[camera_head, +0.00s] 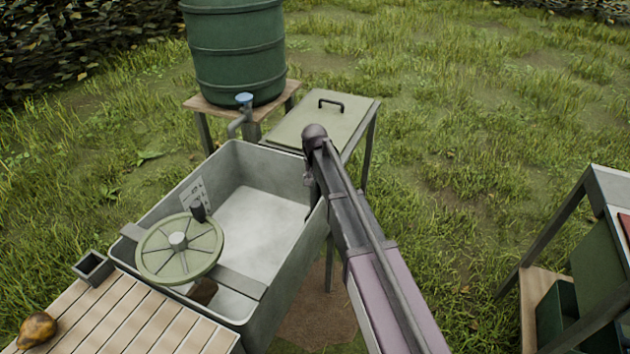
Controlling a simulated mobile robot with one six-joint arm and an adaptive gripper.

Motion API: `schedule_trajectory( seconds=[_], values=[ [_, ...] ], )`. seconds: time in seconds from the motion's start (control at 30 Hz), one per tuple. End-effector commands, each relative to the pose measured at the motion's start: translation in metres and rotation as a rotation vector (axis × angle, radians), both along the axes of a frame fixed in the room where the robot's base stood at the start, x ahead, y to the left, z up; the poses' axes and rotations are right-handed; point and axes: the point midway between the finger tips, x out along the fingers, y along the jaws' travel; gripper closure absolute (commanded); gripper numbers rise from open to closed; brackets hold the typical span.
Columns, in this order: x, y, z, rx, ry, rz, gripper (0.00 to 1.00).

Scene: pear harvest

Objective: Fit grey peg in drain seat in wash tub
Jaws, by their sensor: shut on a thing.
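The grey wash tub (318,228) stands in the middle, with a pale floor. My arm reaches in from the lower right, across the tub's right wall. My gripper (311,188) hangs down at the inner side of that wall, mostly hidden by my arm. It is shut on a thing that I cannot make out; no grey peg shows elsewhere. The drain seat cannot be made out on the visible tub floor.
A green spoked wheel (158,262) with a dark knob sits over the tub's near left. A tap (240,112) and green barrel (235,55) stand behind.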

Motion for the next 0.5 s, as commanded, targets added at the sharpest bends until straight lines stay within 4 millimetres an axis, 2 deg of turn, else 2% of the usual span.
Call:
schedule_trajectory(
  seconds=[0.5],
  values=[
    [-0.0001,0.0002,-0.0051,0.000,0.000,0.000,0.96]
  ],
)
